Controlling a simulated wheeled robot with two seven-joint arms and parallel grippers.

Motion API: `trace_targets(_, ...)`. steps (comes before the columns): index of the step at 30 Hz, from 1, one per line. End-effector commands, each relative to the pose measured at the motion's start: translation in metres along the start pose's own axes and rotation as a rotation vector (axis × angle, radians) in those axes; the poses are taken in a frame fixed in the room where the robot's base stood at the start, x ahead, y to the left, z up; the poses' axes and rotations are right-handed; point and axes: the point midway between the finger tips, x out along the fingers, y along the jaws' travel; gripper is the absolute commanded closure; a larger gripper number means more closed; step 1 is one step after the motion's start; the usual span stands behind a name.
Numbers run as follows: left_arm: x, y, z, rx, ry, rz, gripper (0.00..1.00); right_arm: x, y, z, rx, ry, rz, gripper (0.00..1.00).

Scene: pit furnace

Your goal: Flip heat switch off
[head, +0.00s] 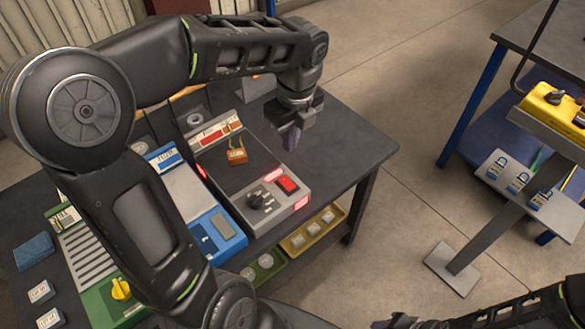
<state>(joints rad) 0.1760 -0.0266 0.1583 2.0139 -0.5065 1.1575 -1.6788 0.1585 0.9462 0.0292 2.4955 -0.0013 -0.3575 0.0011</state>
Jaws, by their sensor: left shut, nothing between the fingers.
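A grey heating unit (232,210) with a dark top plate stands near the right end of the table. Which way the switch is tipped is too small to tell. My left gripper (291,138) is shut and empty, pointing down beyond the switch, apart from it. My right gripper (405,321) shows only partly at the bottom edge; its fingers are not clear.
A small orange-brown block with a wire handle (237,156) sits on the top plate. A blue unit (212,238) and a green unit (95,295) stand to the left. Yellow (338,216) and green trays lie below. The table (345,145) is bare at right.

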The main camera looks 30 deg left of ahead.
Motion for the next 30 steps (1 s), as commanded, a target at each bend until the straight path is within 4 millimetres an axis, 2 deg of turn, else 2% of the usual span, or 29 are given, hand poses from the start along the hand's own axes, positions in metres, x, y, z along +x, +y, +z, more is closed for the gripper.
trace_targets(1,0.003,0.002,0.004,-0.004,-0.001,0.0,1.0,0.005,0.002,0.0,0.0,0.001,0.0,0.64)
trace_targets(11,0.0,0.003,0.005,0.001,-0.001,0.0,1.0,0.003,0.001,0.0,0.0,0.0,0.0,0.64)
trace_targets(17,0.007,0.003,0.005,0.0,-0.001,0.002,1.0,0.004,0.002,0.0,0.0,0.0,0.0,0.64)
trace_targets(23,0.033,0.004,0.005,0.0,0.0,0.004,1.0,0.005,0.002,0.0,0.0,0.0,0.0,0.64)
trace_targets(30,0.081,0.004,0.004,0.0,0.002,0.005,1.0,0.008,0.003,0.0,0.0,0.001,0.0,0.64)
